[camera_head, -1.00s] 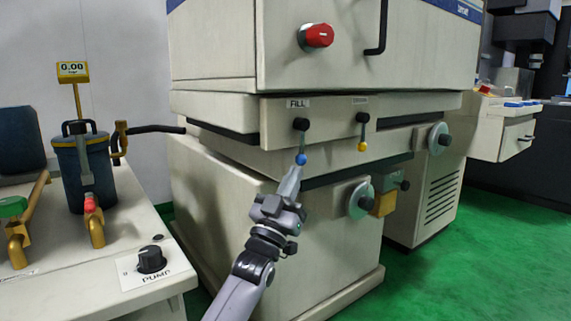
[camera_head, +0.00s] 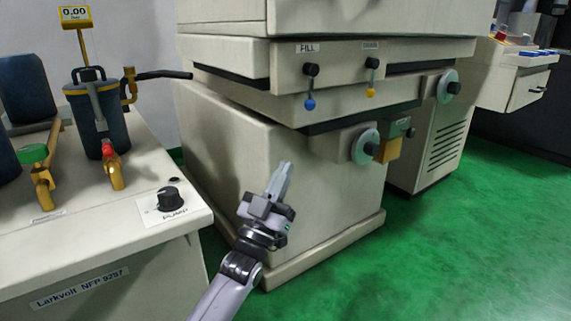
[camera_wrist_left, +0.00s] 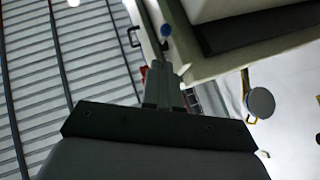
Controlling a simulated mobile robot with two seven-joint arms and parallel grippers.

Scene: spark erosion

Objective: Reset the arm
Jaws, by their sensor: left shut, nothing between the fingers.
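My left gripper (camera_head: 283,172) is in the lower middle of the head view. Its fingers are together, with nothing between them. It is in front of the machine's pale lower cabinet (camera_head: 320,185), below and apart from the blue-tipped FILL lever (camera_head: 310,103). In the left wrist view the shut fingers (camera_wrist_left: 160,75) point up the picture, and the blue lever tip (camera_wrist_left: 166,30) shows beyond them. My right gripper is in neither view.
The yellow-tipped lever (camera_head: 371,92) and round handwheels (camera_head: 364,146) stick out from the machine front. At left, a bench (camera_head: 110,240) carries a PUMP knob (camera_head: 170,199), a blue canister (camera_head: 95,115) and brass valves (camera_head: 113,170). Green floor (camera_head: 440,250) lies clear at right.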

